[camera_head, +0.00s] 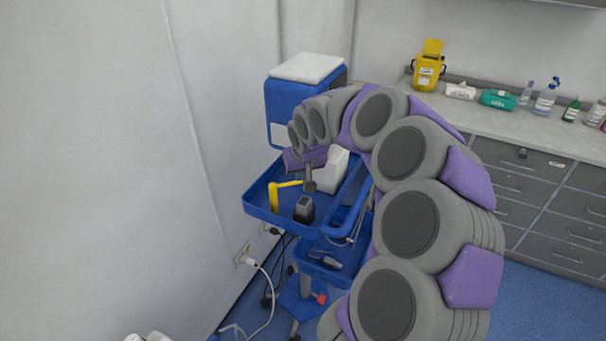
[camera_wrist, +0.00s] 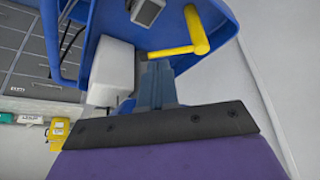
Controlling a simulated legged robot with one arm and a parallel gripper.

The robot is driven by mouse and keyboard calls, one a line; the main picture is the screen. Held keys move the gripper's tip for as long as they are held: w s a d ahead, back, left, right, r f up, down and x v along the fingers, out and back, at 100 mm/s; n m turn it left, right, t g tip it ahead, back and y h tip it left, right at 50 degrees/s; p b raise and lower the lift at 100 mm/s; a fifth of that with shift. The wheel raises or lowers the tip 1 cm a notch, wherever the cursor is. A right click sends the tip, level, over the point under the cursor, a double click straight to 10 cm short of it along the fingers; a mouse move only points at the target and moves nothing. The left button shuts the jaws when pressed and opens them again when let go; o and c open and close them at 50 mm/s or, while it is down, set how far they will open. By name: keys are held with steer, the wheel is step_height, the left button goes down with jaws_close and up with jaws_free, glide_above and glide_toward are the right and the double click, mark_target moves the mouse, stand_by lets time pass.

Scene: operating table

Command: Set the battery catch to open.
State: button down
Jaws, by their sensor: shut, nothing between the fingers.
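A yellow L-shaped lever (camera_head: 274,196) stands in the blue tray of a cart, with its arm level and pointing right toward my gripper. It also shows in the wrist view (camera_wrist: 196,32). No part is labelled as the battery catch; I cannot tell whether this lever is it. My gripper (camera_head: 309,189) is shut and empty, pointing down over the tray beside the end of the lever's arm. In the wrist view, my fingertips (camera_wrist: 156,66) are close to that end; I cannot tell whether they touch. A dark block with a grey top (camera_head: 304,207) stands just in front of my gripper.
The blue tray (camera_head: 262,211) has a raised rim. A white box (camera_head: 332,172) stands right of my gripper, and a blue cabinet (camera_head: 281,103) rises behind. A wall is close on the left. A counter (camera_head: 480,118) with bottles is at the right.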

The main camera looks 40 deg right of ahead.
mark_target(298, 183)
steer(key=shift+b+x, duration=0.7)
steer(key=shift+x, duration=2.8)
steer(key=shift+w+d+p, duration=0.3)
steer(key=shift+d+p, duration=0.05)
steer(key=shift+d, duration=0.25)
